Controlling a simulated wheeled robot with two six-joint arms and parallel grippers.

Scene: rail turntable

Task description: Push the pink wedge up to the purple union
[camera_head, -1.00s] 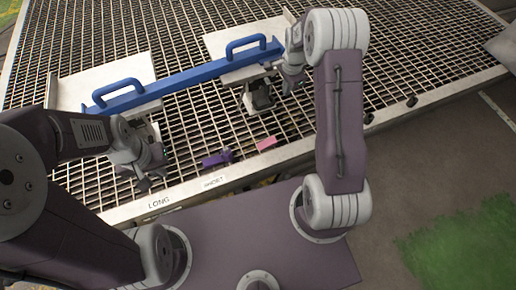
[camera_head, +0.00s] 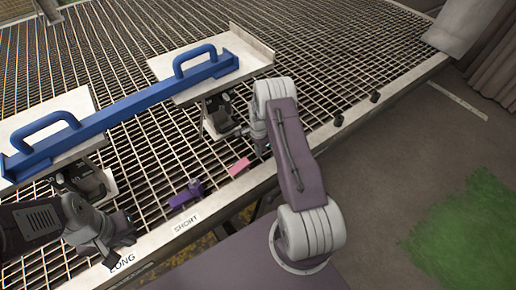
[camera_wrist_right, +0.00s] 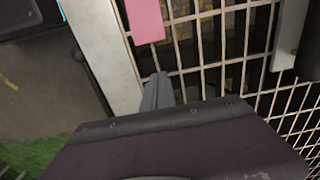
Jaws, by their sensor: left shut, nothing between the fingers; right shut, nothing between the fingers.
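The pink wedge (camera_head: 238,166) lies on the metal grating near its front edge. The purple union (camera_head: 187,194) lies to its left, with a clear gap between them. My right gripper (camera_head: 262,150) is shut and empty, just right of the wedge. In the right wrist view the shut fingers (camera_wrist_right: 157,92) point at the grating, and the pink wedge (camera_wrist_right: 146,18) is just beyond their tips, apart from them in the picture. My left gripper (camera_head: 112,242) is shut and empty near the LONG label, left of the union.
A blue bar (camera_head: 120,108) with two handles spans two pale plates behind the parts. A dark fixture (camera_head: 218,115) stands on the grating behind the wedge. The SHORT label (camera_head: 186,223) is on the front rail (camera_head: 235,195). Open grating lies between wedge and union.

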